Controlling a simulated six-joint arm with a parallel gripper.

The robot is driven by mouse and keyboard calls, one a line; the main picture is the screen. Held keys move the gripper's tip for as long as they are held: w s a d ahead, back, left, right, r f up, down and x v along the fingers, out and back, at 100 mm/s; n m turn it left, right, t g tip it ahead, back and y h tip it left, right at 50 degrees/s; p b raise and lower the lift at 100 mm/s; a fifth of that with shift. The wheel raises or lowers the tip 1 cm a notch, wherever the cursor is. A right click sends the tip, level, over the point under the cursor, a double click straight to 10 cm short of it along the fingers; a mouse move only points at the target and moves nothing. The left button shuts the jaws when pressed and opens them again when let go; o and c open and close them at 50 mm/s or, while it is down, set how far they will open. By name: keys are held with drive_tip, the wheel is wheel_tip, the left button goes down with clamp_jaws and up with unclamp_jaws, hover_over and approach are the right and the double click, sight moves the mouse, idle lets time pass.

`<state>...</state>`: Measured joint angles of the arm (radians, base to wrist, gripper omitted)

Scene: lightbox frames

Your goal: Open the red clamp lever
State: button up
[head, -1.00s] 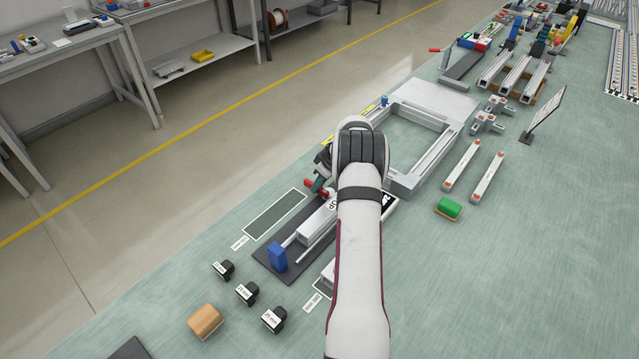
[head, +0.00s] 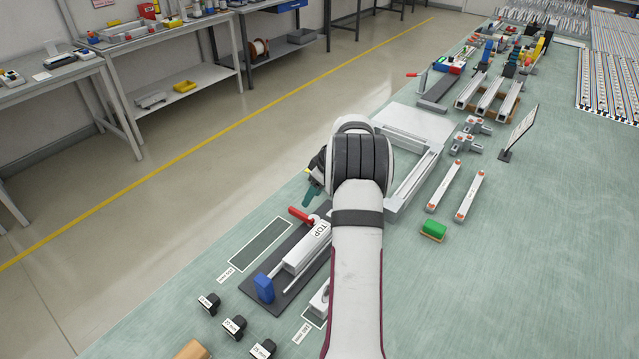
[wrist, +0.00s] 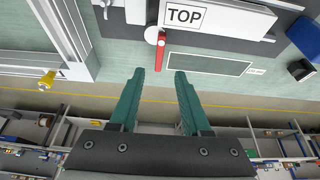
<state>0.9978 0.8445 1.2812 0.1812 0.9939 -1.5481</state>
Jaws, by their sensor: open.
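The red clamp lever (head: 300,216) sits at the far end of the dark fixture plate, beside the white block marked TOP (head: 318,231). It sticks out from its round pivot toward the table's left edge. In the wrist view the red lever (wrist: 161,56) points down from the pivot, and its free end shows between the fingertips. My gripper (wrist: 159,72) has two green fingers, apart with nothing held. In the head view my gripper (head: 309,196) is just beyond the lever, partly hidden by my wrist. I cannot tell whether the fingers touch the lever.
A blue block (head: 264,287) stands at the fixture's near end. Several black labelled pieces (head: 234,327) lie in front. A grey frame (head: 408,190) lies beyond my wrist, with a yellow-topped knob (wrist: 48,80). A green block (head: 433,230) is at right, with clear bench around it.

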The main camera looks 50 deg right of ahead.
drive_tip(key=v, duration=0.6)
drive_tip(key=shift+r, duration=0.15)
drive_tip(key=shift+s, duration=0.15)
drive_tip(key=a+r+m+g+y, duration=0.1)
drive_tip(key=a+r, duration=0.2)
drive_tip(key=a, duration=0.7)
drive_tip(key=a+r+m, duration=0.1)
drive_tip(key=a+r, duration=0.2)
drive_tip(key=a, duration=0.7)
drive_tip(key=a+r+g+y, duration=0.1)
drive_tip(key=a+r, duration=0.2)
drive_tip(key=a, duration=0.7)
drive_tip(key=s+a+f+m+g, duration=0.1)
drive_tip(key=s+a+f+m, duration=0.1)
drive_tip(key=s+a, duration=0.5)
drive_tip(key=s+a+f+m+g, duration=0.1)
drive_tip(key=s+a, duration=0.7)
drive_tip(key=s, duration=0.5)
drive_tip(key=shift+f+m+g, duration=0.3)
drive_tip(key=shift+f+m, duration=0.1)
drive_tip(key=shift+s, duration=0.15)
